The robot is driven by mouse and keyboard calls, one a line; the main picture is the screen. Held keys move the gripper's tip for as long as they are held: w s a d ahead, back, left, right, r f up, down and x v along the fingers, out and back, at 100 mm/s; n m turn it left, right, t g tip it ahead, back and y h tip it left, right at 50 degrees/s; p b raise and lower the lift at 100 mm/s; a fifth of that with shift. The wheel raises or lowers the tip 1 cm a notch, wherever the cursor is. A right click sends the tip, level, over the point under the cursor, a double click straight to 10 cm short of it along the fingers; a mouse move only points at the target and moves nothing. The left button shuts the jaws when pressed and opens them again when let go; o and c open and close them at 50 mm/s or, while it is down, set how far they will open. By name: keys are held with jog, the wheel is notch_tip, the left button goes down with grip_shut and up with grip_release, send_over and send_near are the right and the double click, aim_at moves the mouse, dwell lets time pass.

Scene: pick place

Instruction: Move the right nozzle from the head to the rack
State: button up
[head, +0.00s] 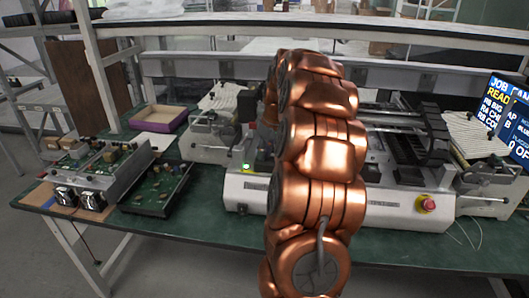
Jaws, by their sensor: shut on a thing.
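A white pick-and-place machine (385,208) stands on the green workbench, with dark rails and a black carriage-like block (436,132) on its right part. My copper-coloured arm reaches over the middle of the machine and covers much of it. My gripper is hidden behind the arm, so its fingers and anything in them do not show. I cannot make out the nozzles, the head that carries them or the rack; they are hidden or too small to tell.
On the green workbench (400,250), circuit boards in a metal frame (95,178) and a purple-sided tray (158,118) lie to the left. A red stop button (427,204) sits on the machine's front. A monitor (508,115) stands at right. The bench's front strip is mostly clear.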

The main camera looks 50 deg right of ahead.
dwell(0.4)
jog(key=o, duration=0.8)
jog(key=c, duration=0.3)
jog(key=shift+c, duration=0.2)
jog(key=shift+r+p, duration=0.65)
jog(key=shift+r, duration=2.8)
